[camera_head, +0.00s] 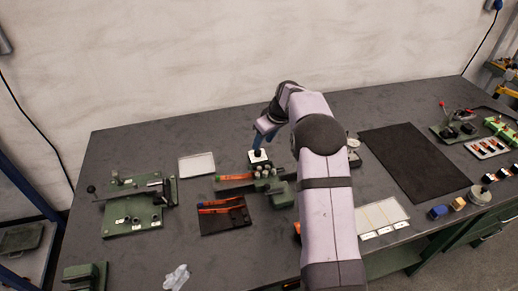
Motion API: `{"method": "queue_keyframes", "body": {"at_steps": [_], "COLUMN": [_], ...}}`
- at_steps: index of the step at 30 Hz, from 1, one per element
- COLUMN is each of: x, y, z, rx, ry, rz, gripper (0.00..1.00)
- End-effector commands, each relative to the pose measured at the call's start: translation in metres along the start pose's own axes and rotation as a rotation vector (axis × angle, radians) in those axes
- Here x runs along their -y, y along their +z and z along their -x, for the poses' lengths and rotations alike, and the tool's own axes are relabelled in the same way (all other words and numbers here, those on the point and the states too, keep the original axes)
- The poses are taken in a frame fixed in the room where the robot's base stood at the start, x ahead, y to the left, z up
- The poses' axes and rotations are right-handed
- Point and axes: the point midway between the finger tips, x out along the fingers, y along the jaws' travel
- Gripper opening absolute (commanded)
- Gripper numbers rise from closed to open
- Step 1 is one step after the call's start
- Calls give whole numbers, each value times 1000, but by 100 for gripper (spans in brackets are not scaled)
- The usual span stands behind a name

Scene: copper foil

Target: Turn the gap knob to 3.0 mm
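A small black knob (258,153) sits on a white square plate (266,158) near the middle of the table; it looks like the gap knob. Its scale and pointer are too small to read. My gripper (256,144), with blue parts, points down right at the knob from above. I cannot tell whether its fingers touch the knob or are open or shut. Several grey cylinders (265,171) and a green device (284,190) stand just in front of the plate, partly hidden by my arm.
Orange-handled tools lie on a black pad (232,222). A green fixture (133,218) stands at left, a white tray (197,165) behind. My arm covers the middle.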

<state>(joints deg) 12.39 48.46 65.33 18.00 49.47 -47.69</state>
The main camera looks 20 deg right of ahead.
Motion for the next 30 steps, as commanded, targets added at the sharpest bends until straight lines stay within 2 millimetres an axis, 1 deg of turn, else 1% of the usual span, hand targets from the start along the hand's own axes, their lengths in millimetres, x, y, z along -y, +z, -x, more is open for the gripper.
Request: {"method": "queue_keyframes", "body": {"at_steps": [10,15,21,28,29,30], "x": [1,1,0,0,0,0], "y": [0,0,0,0,0,0], "z": [-42,-56,-64,-64,-64,-64], "rx": [3,2,0,0,0,0], "ry": [-3,-2,0,0,0,0], "rz": [-2,-2,-2,-2,-2,-2], "gripper": [40,40,40,40,37,28]}}
